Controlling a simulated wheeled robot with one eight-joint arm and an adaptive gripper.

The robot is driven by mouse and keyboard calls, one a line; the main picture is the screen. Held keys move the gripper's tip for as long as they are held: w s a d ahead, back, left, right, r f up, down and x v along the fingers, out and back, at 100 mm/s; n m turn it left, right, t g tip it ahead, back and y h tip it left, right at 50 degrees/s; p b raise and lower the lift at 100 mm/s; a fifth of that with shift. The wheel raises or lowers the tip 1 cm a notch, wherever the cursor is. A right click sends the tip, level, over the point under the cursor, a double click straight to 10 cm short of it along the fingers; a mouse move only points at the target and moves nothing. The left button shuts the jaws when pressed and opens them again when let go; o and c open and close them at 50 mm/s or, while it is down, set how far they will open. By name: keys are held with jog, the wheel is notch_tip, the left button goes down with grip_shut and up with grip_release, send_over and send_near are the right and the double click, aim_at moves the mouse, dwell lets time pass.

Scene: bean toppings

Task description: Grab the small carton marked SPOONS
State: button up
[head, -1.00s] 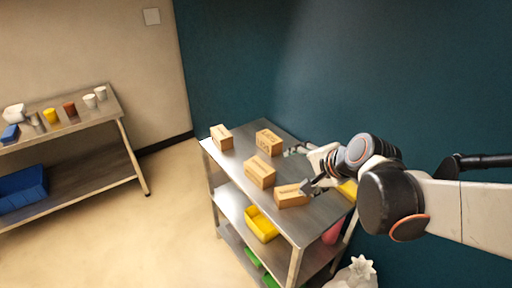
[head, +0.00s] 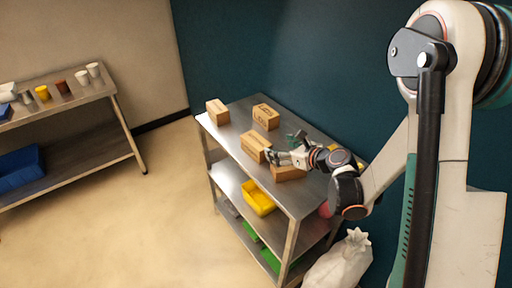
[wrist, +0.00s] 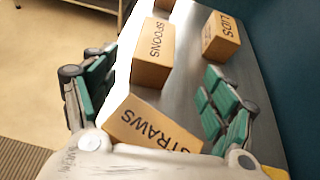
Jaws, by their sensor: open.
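The small carton marked SPOONS (wrist: 153,58) stands on the steel table top, ahead of my gripper (wrist: 162,72) in the wrist view. In the head view the SPOONS carton (head: 253,145) is at the middle of the cluster, just left of my gripper (head: 281,147). My gripper is open, its green-padded fingers spread to the left and right, with nothing held. A carton marked STRAWS (wrist: 150,128) lies between the finger bases in the wrist view, partly hidden by the gripper body. Whether a finger touches the SPOONS carton I cannot tell.
A carton marked LIDS (wrist: 221,38) stands at the back right, near the teal wall. Another carton (head: 217,112) stands at the table's far left end. A yellow bin (head: 258,199) sits on the shelf below. A second table (head: 98,92) with cups stands at left.

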aim_at(259, 142)
jog(key=shift+w+a+f+m, duration=0.15)
jog(key=shift+w+f+m, duration=0.15)
jog(key=shift+f, duration=0.15)
jog(key=b+x, duration=0.2)
jog(key=x, duration=0.5)
jog(key=shift+a+r+b+x, duration=0.15)
jog(key=shift+b+x, duration=0.25)
jog(key=shift+x, duration=0.5)
jog(key=shift+a+b+x, duration=0.1)
jog(key=shift+b+x, duration=0.25)
jog(key=shift+x, duration=0.6)
jog(key=shift+a+r+b+x, duration=0.15)
jog(key=shift+b+x, duration=0.25)
jog(key=shift+x, duration=0.5)
jog(key=shift+w+a+f, duration=0.1)
jog(key=shift+w+a, duration=0.05)
jog(key=c, duration=1.3)
